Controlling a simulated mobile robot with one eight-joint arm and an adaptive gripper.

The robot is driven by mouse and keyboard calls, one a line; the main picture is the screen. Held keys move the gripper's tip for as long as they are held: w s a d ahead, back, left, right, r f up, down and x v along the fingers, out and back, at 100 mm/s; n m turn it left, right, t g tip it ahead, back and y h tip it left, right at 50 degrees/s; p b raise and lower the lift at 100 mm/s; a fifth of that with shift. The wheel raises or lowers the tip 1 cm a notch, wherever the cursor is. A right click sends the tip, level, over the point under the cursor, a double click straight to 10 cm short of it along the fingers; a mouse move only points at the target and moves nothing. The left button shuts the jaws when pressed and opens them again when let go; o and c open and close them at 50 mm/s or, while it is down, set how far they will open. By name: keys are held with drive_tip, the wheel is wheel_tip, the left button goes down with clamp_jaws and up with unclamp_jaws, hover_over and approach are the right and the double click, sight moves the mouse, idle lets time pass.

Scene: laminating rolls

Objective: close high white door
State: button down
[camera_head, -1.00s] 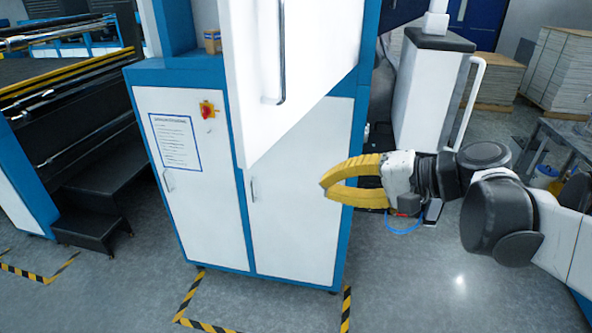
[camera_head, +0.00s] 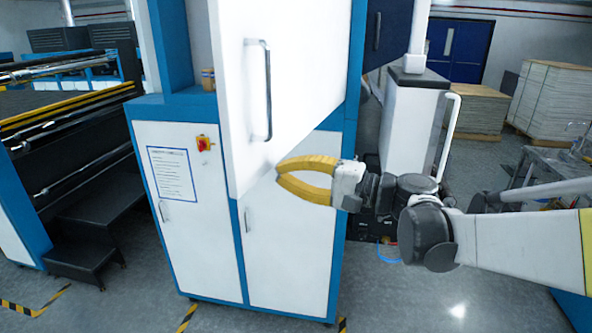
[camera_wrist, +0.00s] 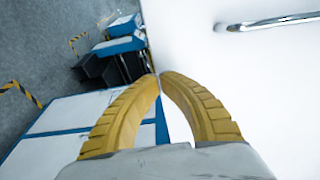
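The high white door (camera_head: 290,50) is swung open toward me from the upper part of the blue-and-white cabinet, and its lower corner hangs in front of the lower doors. Its metal bar handle (camera_head: 268,90) also shows in the wrist view (camera_wrist: 270,22), at the upper right. My gripper (camera_head: 279,171) has two curved yellow fingers. Their tips (camera_wrist: 158,75) meet with nothing seen between them. In the head view the fingers overlap the door's slanted lower edge; in the wrist view they are close to its white face and edge. I cannot tell whether they touch it.
Two lower white doors, left (camera_head: 180,220) and right (camera_head: 285,240), are shut. A red-and-yellow switch (camera_head: 204,143) is on the left one. Black steps (camera_head: 95,225) stand at left, a white machine (camera_head: 412,130) behind right. Grey floor (camera_head: 440,300) is free at front right.

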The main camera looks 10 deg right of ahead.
drive_tip(key=shift+x, duration=0.95)
drive_tip(key=shift+a, duration=0.15)
